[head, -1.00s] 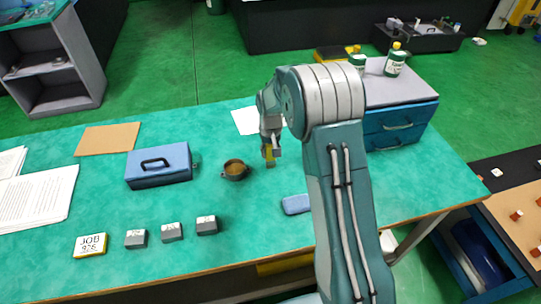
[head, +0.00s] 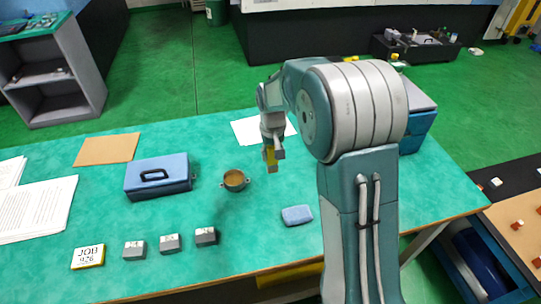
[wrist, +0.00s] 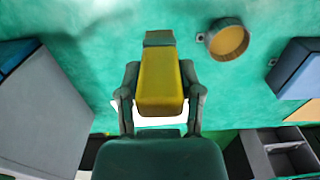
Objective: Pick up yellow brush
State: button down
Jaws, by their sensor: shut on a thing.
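The yellow brush (wrist: 160,82) is a yellow block with a grey-green end in the wrist view. My gripper (wrist: 160,88) is shut on it, one finger on each side. Part of the brush is hidden by my fingers.
The brown-filled pot (head: 235,180) stands left of my gripper, with a blue case (head: 158,176) beyond it. A blue block (head: 297,215) lies nearer the front. Small grey blocks (head: 169,243) line the front left. White paper (head: 246,130) lies behind; a blue drawer unit (head: 414,132) is partly hidden by my arm.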

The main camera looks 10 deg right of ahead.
jog(key=s+r, duration=0.4)
jog(key=s, duration=0.5)
jog(key=shift+s+a+r, duration=0.25)
jog(key=shift+a+r, duration=0.1)
jog(key=shift+a, duration=0.05)
jog(key=shift+w, duration=0.15)
dwell(1.7)
